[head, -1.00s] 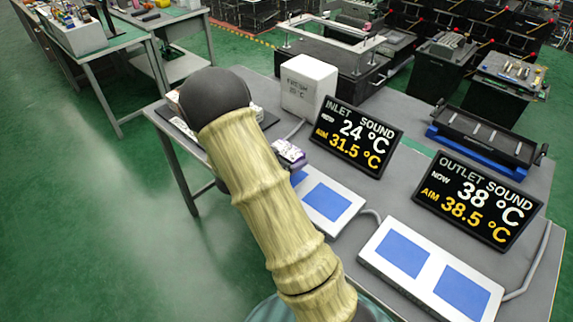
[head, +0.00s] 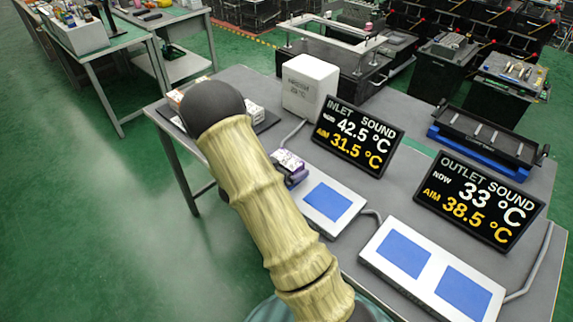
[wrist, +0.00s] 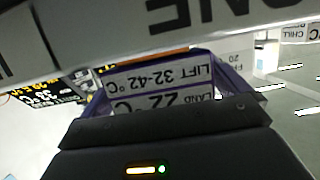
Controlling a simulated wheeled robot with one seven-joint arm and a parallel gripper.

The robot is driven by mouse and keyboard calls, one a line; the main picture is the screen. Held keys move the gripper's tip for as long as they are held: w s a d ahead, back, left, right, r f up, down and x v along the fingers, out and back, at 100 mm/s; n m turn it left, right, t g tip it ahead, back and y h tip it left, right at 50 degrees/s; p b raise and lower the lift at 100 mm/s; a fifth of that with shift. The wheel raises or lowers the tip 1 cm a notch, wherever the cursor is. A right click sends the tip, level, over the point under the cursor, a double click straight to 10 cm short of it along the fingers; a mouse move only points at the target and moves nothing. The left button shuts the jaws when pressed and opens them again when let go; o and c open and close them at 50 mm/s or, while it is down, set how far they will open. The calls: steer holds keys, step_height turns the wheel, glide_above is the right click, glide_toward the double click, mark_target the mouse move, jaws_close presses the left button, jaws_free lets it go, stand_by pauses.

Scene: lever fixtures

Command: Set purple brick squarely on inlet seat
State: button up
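The purple brick (head: 296,178) has a white labelled top and sits at the left end of the inlet seat (head: 325,229), over its left part. The seat's right blue pad (head: 328,201) is bare; the left pad is covered. I cannot tell whether the brick touches the seat. In the wrist view the purple brick (wrist: 163,80), labelled "LIFT 32-42 °C" and "LAND 22 °C", is close against my gripper. The brick has moved with my arm, so my gripper looks shut on it; its fingertips are hidden. The inlet sign (head: 358,136) reads now 42.5, aim 31.5.
The outlet seat (head: 375,258) with two bare blue pads lies to the right. Its sign (head: 478,200) reads now 33, aim 38.5. A white box (head: 310,85) stands behind. A dark tray (head: 267,122) with pale blocks is partly behind my arm. A blue-based black trough (head: 487,138) is at right.

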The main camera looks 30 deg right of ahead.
steer(key=shift+r, duration=0.2)
steer(key=v, duration=1.2)
